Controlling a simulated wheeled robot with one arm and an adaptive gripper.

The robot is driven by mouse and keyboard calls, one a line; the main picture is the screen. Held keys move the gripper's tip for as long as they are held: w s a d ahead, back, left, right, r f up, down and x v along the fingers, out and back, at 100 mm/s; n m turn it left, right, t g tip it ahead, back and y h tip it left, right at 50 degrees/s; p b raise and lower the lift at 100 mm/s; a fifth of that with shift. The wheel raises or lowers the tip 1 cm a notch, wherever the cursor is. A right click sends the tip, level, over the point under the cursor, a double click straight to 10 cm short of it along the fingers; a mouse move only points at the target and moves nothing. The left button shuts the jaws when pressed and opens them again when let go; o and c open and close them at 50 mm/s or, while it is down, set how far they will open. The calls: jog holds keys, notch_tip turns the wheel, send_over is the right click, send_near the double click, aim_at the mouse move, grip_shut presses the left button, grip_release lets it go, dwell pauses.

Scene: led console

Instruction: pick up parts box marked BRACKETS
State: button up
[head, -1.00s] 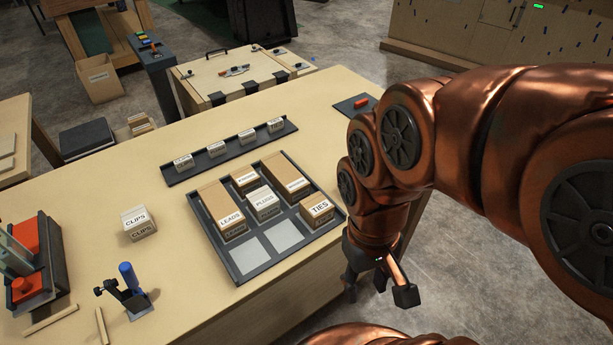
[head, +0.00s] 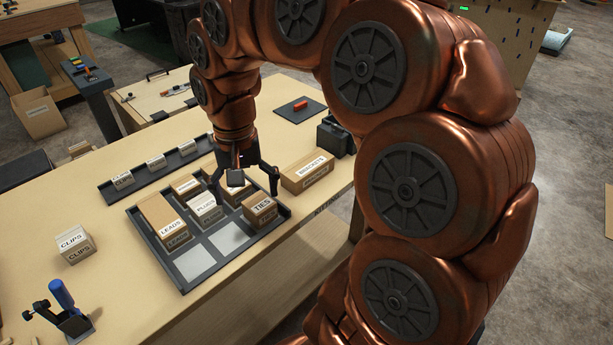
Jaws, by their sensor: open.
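The parts box marked BRACKETS (head: 308,174) is a long brown cardboard box with a white label. It lies on the table to the right of the dark tray, near the table's right end. My gripper (head: 246,190) points down over the tray's right rear part, left of the BRACKETS box. Its dark fingers are spread, with no box seen held between them. The right finger comes close to the left end of the BRACKETS box in the picture; I cannot tell whether they touch. My fingers hide part of a box in the tray behind them.
The tray (head: 176,279) holds boxes marked LEADS (head: 166,222), PLUGS (head: 204,207) and TIES (head: 260,208), with pale empty spots in front. A CLIPS box (head: 76,245) stands left. A dark mat with a red piece (head: 300,105) and a black object (head: 334,137) are behind BRACKETS.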

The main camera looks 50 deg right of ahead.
jog(key=w+d+f+m+b, duration=0.2)
jog(key=w+d+m, duration=0.35)
jog(key=d, duration=0.55)
jog(key=m+b, duration=0.1)
jog(key=m, duration=0.5)
send_over(308, 163)
jog(key=a, duration=0.1)
notch_tip(308, 163, down, 3)
jog(key=shift+a+r+n+t, duration=0.1)
jog(key=shift+n+t, duration=0.15)
jog(key=shift+t, duration=0.05)
jog(key=shift+s+d+f, duration=0.1)
jog(key=shift+d+f, duration=0.1)
jog(key=shift+d, duration=0.05)
jog(key=shift+f, duration=0.25)
jog(key=shift+d+f+p, duration=0.15)
jog(key=shift+f+p, duration=0.15)
jog(key=shift+f, duration=1.5)
jog(key=shift+d+f+p, duration=0.15)
jog(key=shift+f+p, duration=0.15)
jog(key=shift+f, duration=1.45)
jog(key=c, duration=1.3)
jog(key=shift+c, duration=0.2)
